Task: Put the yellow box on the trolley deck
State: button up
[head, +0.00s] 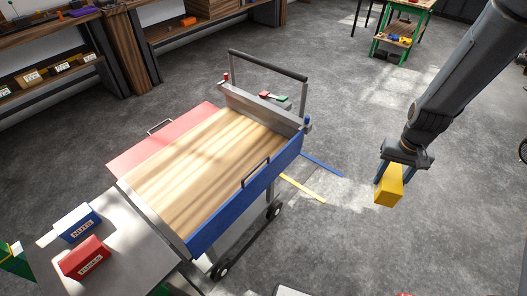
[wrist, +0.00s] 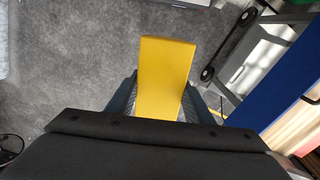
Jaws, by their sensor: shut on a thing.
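The yellow box (head: 389,187) is held in my gripper (head: 391,172), which is shut on it. It hangs over the open grey floor, to the right of the trolley and apart from it. In the wrist view the yellow box (wrist: 165,75) stands out between the two dark fingers (wrist: 162,97). The trolley's wooden deck (head: 200,160) is bare, with a red panel at its left side and a blue panel at its right side. In the wrist view the trolley's blue side (wrist: 285,85) shows at the right edge.
A grey table (head: 120,243) with a blue box (head: 77,223) and a red box (head: 84,257) stands against the trolley's near end. The trolley has a tall push handle (head: 268,64) at its far end. Shelves (head: 60,70) line the back left.

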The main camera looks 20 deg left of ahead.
aim_at(226, 166)
jog(key=u, duration=0.65)
jog(key=i, duration=0.65)
jog(key=u, duration=1.1)
jog(key=i, duration=0.3)
jog(key=u, duration=0.25)
